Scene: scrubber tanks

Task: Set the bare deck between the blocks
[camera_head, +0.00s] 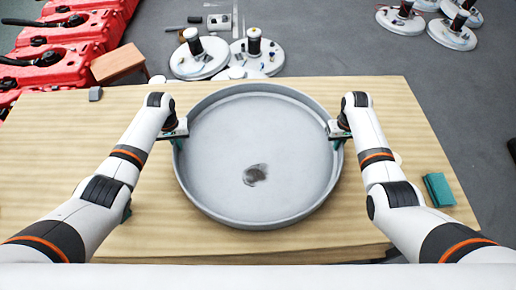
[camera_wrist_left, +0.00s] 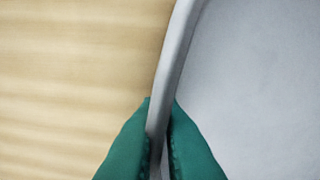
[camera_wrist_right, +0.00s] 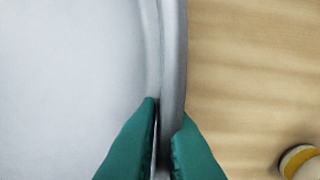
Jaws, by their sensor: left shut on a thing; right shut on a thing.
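The bare deck is a wide, round, shallow grey pan (camera_head: 260,125) with a raised rim, in the middle of the wooden table. A dark smudge marks its floor. My left gripper (camera_head: 178,137) is shut on its left rim, and the rim (camera_wrist_left: 172,75) runs between the green fingers. My right gripper (camera_head: 335,135) is shut on its right rim, which also shows in the right wrist view (camera_wrist_right: 168,60). I cannot tell whether the deck touches the table. A teal block (camera_head: 438,189) lies on the table at the right. Another teal piece (camera_head: 126,212) is mostly hidden by my left arm.
The wooden table (camera_head: 60,150) has free room at both sides. A small grey block (camera_head: 95,93) sits at its back left. A yellow-topped round piece (camera_wrist_right: 300,160) lies right of the deck. Red canisters (camera_head: 60,65), a brown stool (camera_head: 117,63) and round white units (camera_head: 200,57) stand beyond.

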